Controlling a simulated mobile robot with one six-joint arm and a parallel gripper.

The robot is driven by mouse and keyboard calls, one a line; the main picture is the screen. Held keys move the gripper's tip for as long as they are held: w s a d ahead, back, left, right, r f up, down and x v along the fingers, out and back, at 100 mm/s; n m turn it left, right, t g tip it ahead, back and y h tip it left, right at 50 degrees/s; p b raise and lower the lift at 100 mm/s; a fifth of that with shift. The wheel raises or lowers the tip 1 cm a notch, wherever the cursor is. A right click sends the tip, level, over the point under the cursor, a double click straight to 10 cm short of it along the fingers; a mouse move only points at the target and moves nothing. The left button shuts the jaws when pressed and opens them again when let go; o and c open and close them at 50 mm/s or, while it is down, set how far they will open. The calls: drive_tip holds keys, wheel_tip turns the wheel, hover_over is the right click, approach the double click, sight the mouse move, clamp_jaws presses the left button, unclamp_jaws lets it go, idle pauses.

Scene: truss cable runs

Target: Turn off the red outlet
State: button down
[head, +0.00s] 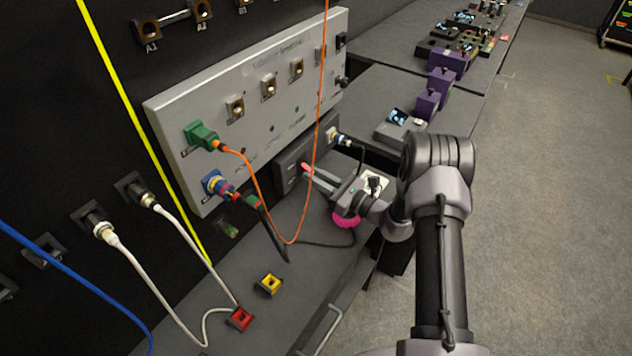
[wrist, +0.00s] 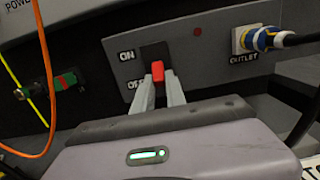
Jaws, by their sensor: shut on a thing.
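A dark outlet box (head: 288,176) stands at the foot of the grey panel. It also shows in the wrist view (wrist: 215,70), with ON and OFF printed beside a black switch slot and a dull red dot to the right. A red switch lever (wrist: 157,72) sticks out of the slot, level with the OFF label and below ON. It shows small in the head view (head: 306,168). My gripper (head: 310,175) is shut on the red lever, one finger on each side (wrist: 158,91). The fingers hide part of the OFF label.
A blue, white and yellow plug (wrist: 262,39) sits in the socket marked OUTLET, its black cable close right of my gripper. An orange cable (head: 318,110) hangs in front of the panel (head: 260,130). Red (head: 240,318) and yellow (head: 269,284) blocks lie on the bench.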

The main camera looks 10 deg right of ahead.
drive_tip(key=shift+f+b, duration=0.4)
drive_tip(key=shift+f, duration=0.05)
drive_tip(key=shift+a+r+t+y, duration=0.1)
drive_tip(key=shift+r+t+y, duration=0.15)
drive_tip(key=shift+t+y, duration=0.05)
drive_tip(key=c, duration=1.4)
unclamp_jaws()
drive_tip(key=shift+o, duration=0.2)
drive_tip(key=p+v, duration=0.3)
drive_tip(key=v, duration=1.4)
drive_tip(key=shift+s+d, duration=0.1)
drive_tip(key=shift+d, duration=0.1)
drive_tip(key=shift+a+r, duration=0.1)
